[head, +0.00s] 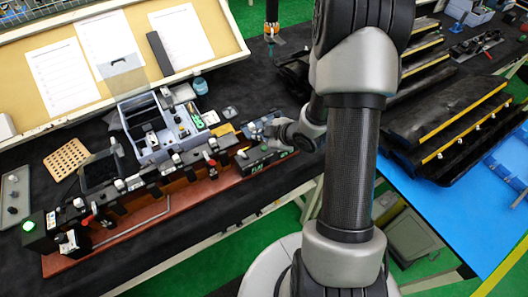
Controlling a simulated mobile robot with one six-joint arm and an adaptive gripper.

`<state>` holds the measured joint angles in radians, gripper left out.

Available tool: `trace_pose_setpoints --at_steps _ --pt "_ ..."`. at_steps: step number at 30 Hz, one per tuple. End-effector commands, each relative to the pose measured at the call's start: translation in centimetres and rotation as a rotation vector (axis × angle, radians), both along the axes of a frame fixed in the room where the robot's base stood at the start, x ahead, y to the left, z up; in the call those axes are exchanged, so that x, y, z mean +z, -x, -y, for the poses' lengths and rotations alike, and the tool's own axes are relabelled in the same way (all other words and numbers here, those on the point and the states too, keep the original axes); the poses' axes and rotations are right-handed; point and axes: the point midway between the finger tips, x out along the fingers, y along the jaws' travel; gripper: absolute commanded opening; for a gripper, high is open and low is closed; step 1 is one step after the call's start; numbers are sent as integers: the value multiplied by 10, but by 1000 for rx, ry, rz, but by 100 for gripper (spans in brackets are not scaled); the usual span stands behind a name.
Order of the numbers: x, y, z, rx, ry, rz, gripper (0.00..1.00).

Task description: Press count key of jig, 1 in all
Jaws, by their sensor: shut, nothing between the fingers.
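The jig (150,214) is a long red-brown base carrying a row of black blocks with toggle clamps and red and white knobs. It runs from lower left to the middle of the head view. Its right end has a black box with a small green-lit display (257,168). A round green button (28,225) sits on its left end. I cannot tell for sure which part is the count key. My gripper (274,146) is small and dark at the end of my grey wrist, over or beside the display box. It is shut and empty. Its fingertips are hard to make out; contact is unclear.
A grey parts tray (152,153) stands behind the jig, with a wooden hole board (66,160) at left. A board with paper sheets (62,76) rises behind. Black trim parts (455,120) lie at right by a blue surface (413,205). My arm hides the middle.

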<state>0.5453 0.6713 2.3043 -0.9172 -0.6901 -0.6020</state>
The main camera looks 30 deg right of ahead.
Motion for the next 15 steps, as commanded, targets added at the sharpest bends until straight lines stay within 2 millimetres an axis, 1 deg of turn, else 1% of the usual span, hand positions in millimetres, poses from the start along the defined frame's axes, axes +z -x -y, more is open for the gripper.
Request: trace_pose_setpoints --at_steps 1,3,6,15 --pt "-12 0 0 0 0 0 0" --pt "-20 0 0 0 0 0 0" --pt "-25 0 0 0 0 0 0" --pt "-25 0 0 0 0 0 0"
